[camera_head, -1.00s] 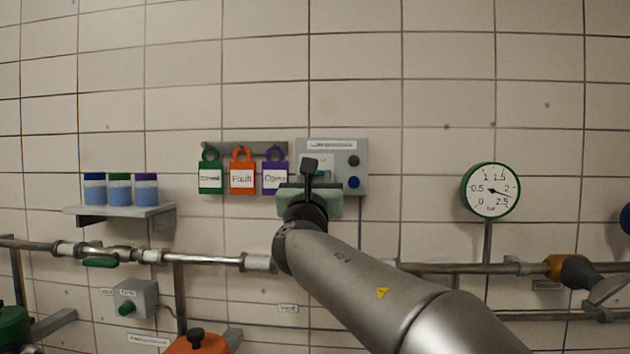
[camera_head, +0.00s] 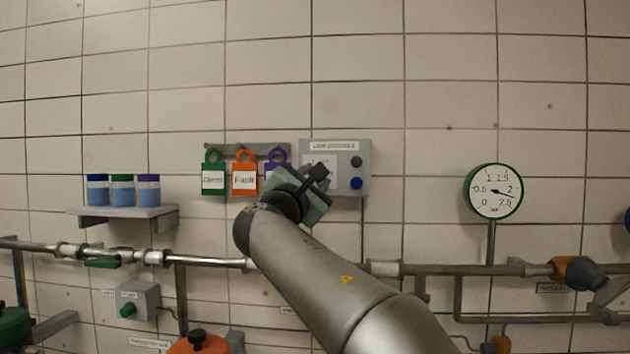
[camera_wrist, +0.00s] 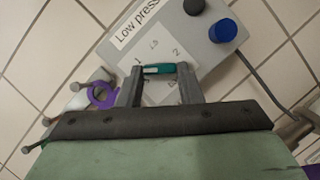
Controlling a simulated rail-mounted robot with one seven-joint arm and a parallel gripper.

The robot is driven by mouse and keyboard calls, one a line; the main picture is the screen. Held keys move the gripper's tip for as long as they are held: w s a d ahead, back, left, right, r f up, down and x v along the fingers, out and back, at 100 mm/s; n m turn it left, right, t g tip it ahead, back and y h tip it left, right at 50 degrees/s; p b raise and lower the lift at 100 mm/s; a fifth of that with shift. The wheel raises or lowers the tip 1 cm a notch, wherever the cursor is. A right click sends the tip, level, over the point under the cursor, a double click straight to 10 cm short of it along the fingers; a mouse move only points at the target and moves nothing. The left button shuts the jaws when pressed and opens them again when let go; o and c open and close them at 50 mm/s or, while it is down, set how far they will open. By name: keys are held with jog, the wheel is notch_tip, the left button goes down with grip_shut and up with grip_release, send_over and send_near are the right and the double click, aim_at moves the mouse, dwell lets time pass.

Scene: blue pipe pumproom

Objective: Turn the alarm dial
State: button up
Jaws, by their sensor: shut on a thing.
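The alarm panel is a grey box (camera_head: 350,148) on the tiled wall, labelled "Low pressure", with a black knob and a blue knob on its right side. In the wrist view the box (camera_wrist: 181,35) appears tilted, with printed marks "1" and "2" around a small teal dial (camera_wrist: 163,69). My gripper (camera_wrist: 161,74) has one finger on each side of the teal dial and is shut on it. In the head view my gripper (camera_head: 312,188) is tilted in front of the panel's lower left. It hides the dial there.
Green, orange and purple tags hang from a rail left of the panel; the purple tag (camera_head: 276,160) is partly covered by my gripper. A shelf (camera_head: 125,211) with jars is further left. A pipe (camera_head: 450,270) runs below, and a round gauge (camera_head: 493,191) is at right.

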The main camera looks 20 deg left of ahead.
jog(key=shift+w+d+r+m+g+y+p, duration=0.25)
jog(key=shift+m+g+y+p, duration=0.7)
jog(key=shift+m, duration=3.1)
jog(key=shift+s+r+m+g+y+p, duration=0.3)
jog(key=shift+m+g+p, duration=1.25)
jog(key=shift+m, duration=2.55)
jog(key=shift+w+d+r+m+g+y+p, duration=0.25)
jog(key=shift+m+g+y+p, duration=0.95)
jog(key=shift+m, duration=2.85)
jog(key=shift+s+a+r+g+h+b, duration=0.1)
jog(key=shift+r+g+h+b, duration=0.05)
jog(key=shift+g+h+b, duration=0.3)
jog(key=o, duration=1)
jog(key=shift+r, duration=0.1)
